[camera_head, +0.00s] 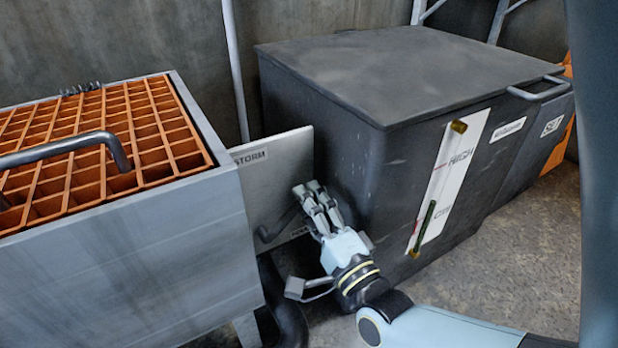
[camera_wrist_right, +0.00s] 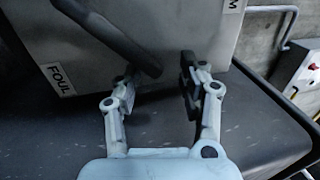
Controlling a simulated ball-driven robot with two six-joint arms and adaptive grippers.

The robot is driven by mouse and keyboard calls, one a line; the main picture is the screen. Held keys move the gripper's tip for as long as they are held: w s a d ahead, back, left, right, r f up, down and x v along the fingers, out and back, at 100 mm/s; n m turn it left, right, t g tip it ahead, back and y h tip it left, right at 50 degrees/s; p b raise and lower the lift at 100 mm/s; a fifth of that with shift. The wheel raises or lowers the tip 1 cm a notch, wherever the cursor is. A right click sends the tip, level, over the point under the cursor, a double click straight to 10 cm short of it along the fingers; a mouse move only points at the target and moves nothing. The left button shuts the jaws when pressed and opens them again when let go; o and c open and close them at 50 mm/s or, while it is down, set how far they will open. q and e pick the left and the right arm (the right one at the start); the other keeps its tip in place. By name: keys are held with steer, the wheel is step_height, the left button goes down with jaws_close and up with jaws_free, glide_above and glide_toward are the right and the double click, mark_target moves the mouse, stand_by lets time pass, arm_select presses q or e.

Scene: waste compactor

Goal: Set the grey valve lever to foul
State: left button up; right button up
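The grey valve lever (camera_head: 277,225) is a dark bar in front of a pale panel (camera_head: 290,160), its free end toward the lower left in the head view. The panel has a STORM label (camera_head: 250,157) at its upper left. A lower label is partly hidden in the head view; the right wrist view shows a FOUL label (camera_wrist_right: 59,79) there. My right gripper (camera_head: 311,192) is just right of the lever. In the wrist view the lever (camera_wrist_right: 115,38) reaches toward the gap between the fingers (camera_wrist_right: 158,78), which are apart. Contact cannot be told. My left gripper is not in view.
A grey tank with an orange grating (camera_head: 150,110) and a bar handle (camera_head: 75,147) stands left. A large dark lidded bin (camera_head: 330,120) with a gauge marked HIGH (camera_head: 455,165) stands right, close to my right gripper. Open floor (camera_head: 520,250) lies right of the bin.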

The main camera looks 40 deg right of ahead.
steer(key=shift+r, duration=1.5)
steer(key=shift+s, duration=0.15)
steer(key=d+v, duration=0.1)
steer(key=v, duration=1.1)
steer(key=shift+s+d+r, duration=0.35)
steer(key=shift+d+r, duration=0.05)
